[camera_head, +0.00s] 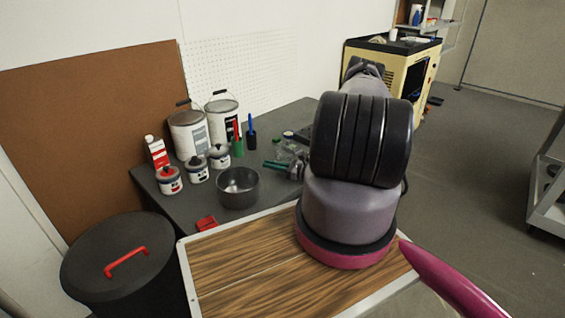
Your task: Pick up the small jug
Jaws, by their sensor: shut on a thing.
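My arm fills the middle right and hides part of the table. What looks like my gripper (279,166), grey with teal ends, shows small at the arm's left edge, low over the dark table. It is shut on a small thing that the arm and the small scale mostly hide. A small clear vessel (281,150) stands right by it and may be the small jug; its shape and any contact are too small to make out.
A dark grey pot (238,188), several small lidded tins (197,170) and two large paint cans (188,133) stand on the table left of my gripper. A red object (206,223) lies near the front. A wood-topped surface (235,265) and a black lidded bin (115,258) are nearer.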

